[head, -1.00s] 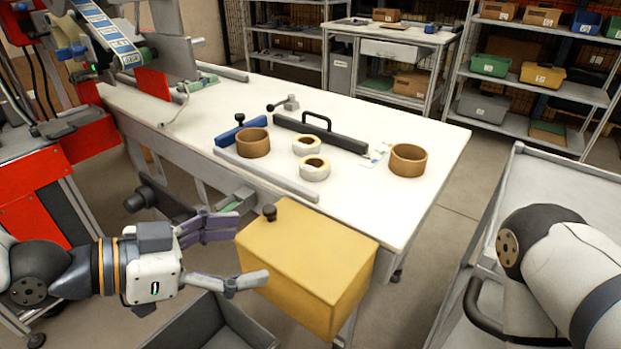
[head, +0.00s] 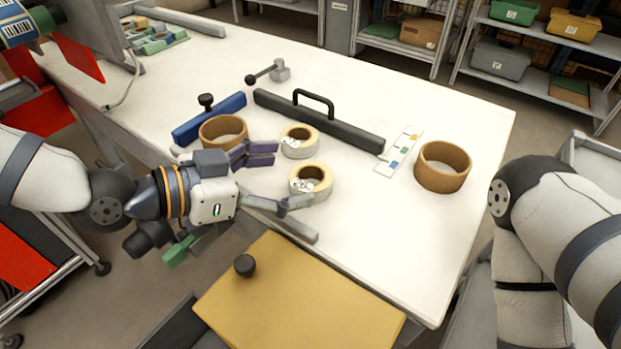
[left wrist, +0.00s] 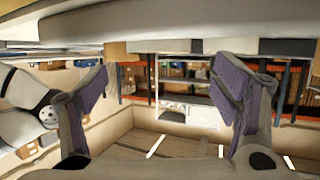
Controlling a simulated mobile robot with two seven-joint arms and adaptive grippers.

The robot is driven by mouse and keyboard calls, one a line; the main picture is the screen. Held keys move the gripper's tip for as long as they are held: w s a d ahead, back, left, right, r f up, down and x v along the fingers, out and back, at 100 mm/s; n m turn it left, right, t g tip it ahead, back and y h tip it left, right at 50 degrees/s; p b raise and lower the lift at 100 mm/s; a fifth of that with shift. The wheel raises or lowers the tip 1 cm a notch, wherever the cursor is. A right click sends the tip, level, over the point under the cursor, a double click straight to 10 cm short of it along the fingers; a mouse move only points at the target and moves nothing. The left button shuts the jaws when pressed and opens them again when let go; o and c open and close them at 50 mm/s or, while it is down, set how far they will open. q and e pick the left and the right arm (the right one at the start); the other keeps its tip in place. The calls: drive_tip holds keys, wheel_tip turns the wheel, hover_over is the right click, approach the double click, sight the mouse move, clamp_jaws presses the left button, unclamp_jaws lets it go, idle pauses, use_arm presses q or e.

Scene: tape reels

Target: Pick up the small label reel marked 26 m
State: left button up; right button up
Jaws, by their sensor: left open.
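Two small cream-white label reels lie flat on the white table (head: 420,270): a farther reel (head: 299,142) and a nearer reel (head: 311,180). Both carry printing on their sides, but I cannot read which is marked 26 m. My left gripper (head: 288,178) is open and empty at the table's front edge. In the head view its fingers point toward the reels, the nearer finger overlapping the front of the nearer reel; I cannot tell whether they touch. In the left wrist view the open fingers (left wrist: 163,82) have nothing between them. My right gripper is out of view.
Brown rolls stand at left (head: 223,131) and right (head: 442,166). A black bar with a handle (head: 320,121) lies behind the reels, a blue bar (head: 210,119) to the left. A grey rail (head: 285,224) runs along the front edge. A yellow box (head: 300,295) stands in front.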

sight(322, 174)
use_arm(q)
drive_tip(key=d+f, duration=0.1)
drive_tip(key=w+d+f, duration=0.1)
drive_tip(key=shift+w+d, duration=0.15)
drive_tip(key=shift+d, duration=0.15)
drive_tip(key=shift+w+d, duration=0.25)
drive_tip(key=shift+d, duration=0.05)
drive_tip(key=c, duration=1.3)
drive_tip(key=shift+o, duration=0.2)
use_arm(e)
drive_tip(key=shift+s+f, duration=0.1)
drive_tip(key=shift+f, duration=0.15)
